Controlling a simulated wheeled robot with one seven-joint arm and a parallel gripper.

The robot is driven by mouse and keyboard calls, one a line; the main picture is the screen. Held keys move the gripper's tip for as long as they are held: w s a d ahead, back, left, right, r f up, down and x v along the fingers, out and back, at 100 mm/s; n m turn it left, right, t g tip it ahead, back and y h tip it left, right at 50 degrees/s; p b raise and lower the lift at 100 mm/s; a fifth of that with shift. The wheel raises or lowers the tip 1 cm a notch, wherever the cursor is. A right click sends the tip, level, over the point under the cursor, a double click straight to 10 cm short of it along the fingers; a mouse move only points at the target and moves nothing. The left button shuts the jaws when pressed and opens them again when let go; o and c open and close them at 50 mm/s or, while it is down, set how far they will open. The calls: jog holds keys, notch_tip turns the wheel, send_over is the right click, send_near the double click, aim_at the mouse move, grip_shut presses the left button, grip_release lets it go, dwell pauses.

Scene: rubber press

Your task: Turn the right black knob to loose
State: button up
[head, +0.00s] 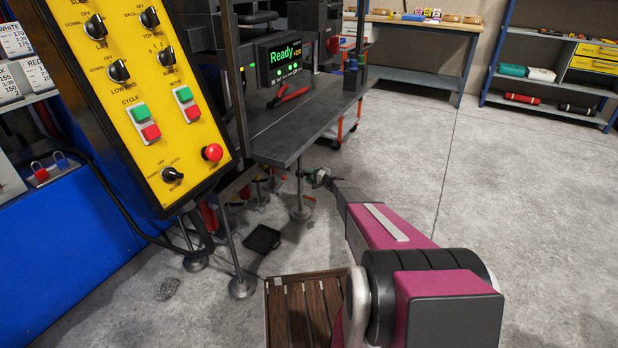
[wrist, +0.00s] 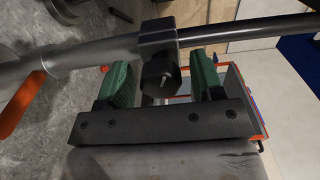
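A black knob (wrist: 160,78) with a light pin or slot mark hangs under a black clamp block (wrist: 157,40) on a horizontal bar in the wrist view. My gripper (wrist: 160,66) has its two green fingers on either side of this knob. The fingers are apart, with a gap visible on each side of the knob, so it is open and holds nothing. I cannot tell the knob apart there.
The dark press table (head: 310,118) holds red pliers (head: 287,96). A yellow control panel (head: 140,100) with black selector knobs and coloured buttons is at left. A grey pipe (wrist: 95,53) and orange part (wrist: 22,103) lie left of my gripper. The floor at right is clear.

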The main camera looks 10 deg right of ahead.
jog(key=v, duration=1)
jog(key=shift+s+d, duration=0.2)
jog(key=shift+d, duration=0.1)
jog(key=s+a+r+n+g+h, duration=0.1)
jog(key=s+a+r+n+g, duration=0.2)
jog(key=s, duration=0.5)
jog(key=s+a+r+g+h, duration=0.25)
jog(key=s+a+r, duration=0.25)
jog(key=s, duration=0.3)
jog(key=s+a+r+n+g+h, duration=0.1)
jog(key=s+a+r+n+g, duration=0.15)
jog(key=s+a+r, duration=0.4)
jog(key=s+d+r+g+h, duration=0.1)
jog(key=s+r+h, duration=0.2)
jog(key=s, duration=0.6)
jog(key=s+d+r+n+h, duration=0.1)
jog(key=s+d+r+h, duration=0.1)
jog(key=s, duration=0.7)
jog(key=s+d+r+g+h, duration=0.1)
jog(key=s+r+h, duration=0.4)
jog(key=s, duration=0.5)
jog(key=shift+d+n+g, duration=0.3)
jog(key=shift+d+n, duration=0.05)
jog(key=shift+d, duration=0.05)
